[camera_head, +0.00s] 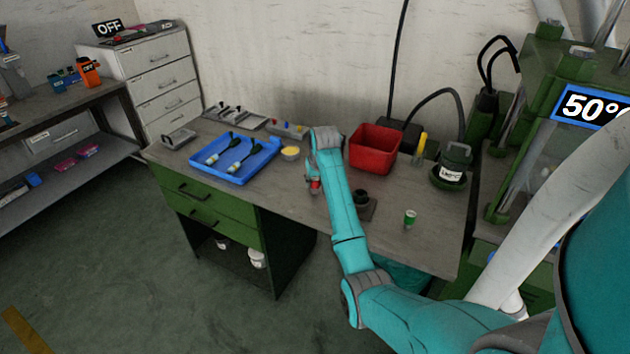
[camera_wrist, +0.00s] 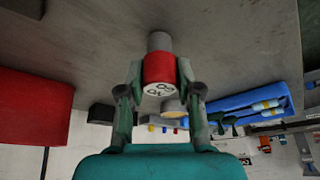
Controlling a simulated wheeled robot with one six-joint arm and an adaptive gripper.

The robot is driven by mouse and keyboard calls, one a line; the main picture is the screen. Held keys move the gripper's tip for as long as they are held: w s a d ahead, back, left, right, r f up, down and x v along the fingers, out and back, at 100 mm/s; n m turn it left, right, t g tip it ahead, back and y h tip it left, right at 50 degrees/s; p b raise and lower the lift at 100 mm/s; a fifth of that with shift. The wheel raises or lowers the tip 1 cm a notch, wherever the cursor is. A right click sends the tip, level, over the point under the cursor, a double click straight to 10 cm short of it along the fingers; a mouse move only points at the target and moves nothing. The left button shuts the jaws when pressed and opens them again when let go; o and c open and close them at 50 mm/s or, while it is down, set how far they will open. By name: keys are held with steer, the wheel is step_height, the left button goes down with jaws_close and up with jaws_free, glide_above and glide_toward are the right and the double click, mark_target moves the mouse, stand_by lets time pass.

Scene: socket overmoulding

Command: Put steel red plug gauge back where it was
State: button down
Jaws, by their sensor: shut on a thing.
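My gripper (camera_wrist: 160,88) is shut on the steel red plug gauge (camera_wrist: 159,69). In the wrist view the gauge has a red body, a plain steel end pointing away from me, and a white marked face towards me. In the head view the red gauge (camera_head: 315,185) shows small below my wrist, above the left-middle of the bench; the fingers are mostly hidden there. I cannot tell whether its end touches the bench. A similar green gauge (camera_head: 409,217) stands on the bench to the right. A grey block with coloured pegs (camera_head: 287,130) lies at the back.
A black round fixture on a plate (camera_head: 361,198) is right of my forearm. A red bin (camera_head: 375,149), a yellow-topped item (camera_head: 420,148) and a dark green labelled pot (camera_head: 454,163) stand behind. A blue tray (camera_head: 235,172) and yellow-topped cup (camera_head: 290,153) are left.

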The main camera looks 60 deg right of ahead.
steer(key=c, duration=0.8)
jaws_free()
steer(key=shift+f, duration=0.1)
steer(key=v, duration=1.2)
